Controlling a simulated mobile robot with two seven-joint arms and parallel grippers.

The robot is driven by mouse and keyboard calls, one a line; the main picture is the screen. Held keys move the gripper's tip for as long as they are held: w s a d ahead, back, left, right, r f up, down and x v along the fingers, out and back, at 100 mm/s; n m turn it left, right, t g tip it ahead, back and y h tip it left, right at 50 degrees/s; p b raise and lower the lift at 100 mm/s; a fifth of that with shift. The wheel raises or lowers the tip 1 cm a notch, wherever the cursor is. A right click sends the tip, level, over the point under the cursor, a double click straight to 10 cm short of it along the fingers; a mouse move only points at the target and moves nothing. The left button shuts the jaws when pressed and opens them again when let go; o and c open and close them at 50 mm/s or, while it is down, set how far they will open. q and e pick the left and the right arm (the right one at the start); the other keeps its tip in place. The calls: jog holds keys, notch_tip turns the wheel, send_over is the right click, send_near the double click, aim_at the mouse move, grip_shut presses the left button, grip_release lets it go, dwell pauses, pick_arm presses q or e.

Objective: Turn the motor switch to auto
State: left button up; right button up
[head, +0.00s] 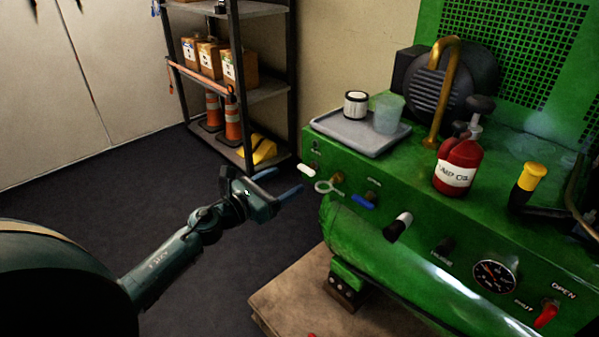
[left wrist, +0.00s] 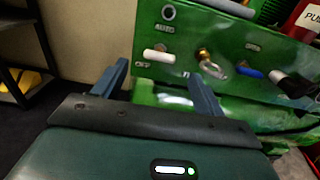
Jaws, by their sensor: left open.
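The motor switch is a white lever (head: 307,170) at the left end of the green machine's front panel. In the left wrist view the white lever (left wrist: 158,55) lies roughly level, with an AUTO label above it and an OFF label below left. My left gripper (head: 282,182) is open, just left of the panel, its fingers pointing at it. In the left wrist view the left gripper (left wrist: 163,80) has its two fingers spread below and either side of the lever, with no contact visible. My right gripper is not in view.
A brass fitting with a ring (head: 328,186) and a blue lever (head: 363,201) sit right of the switch. A grey tray (head: 352,134), a red oil bottle (head: 457,165) and a copper pipe (head: 443,85) are on top. A shelf rack (head: 240,75) stands behind. Open floor lies left.

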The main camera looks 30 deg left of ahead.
aim_at(304, 170)
pick_arm(q)
jog(key=x, duration=0.6)
jog(key=shift+s, duration=0.1)
jog(key=c, duration=1)
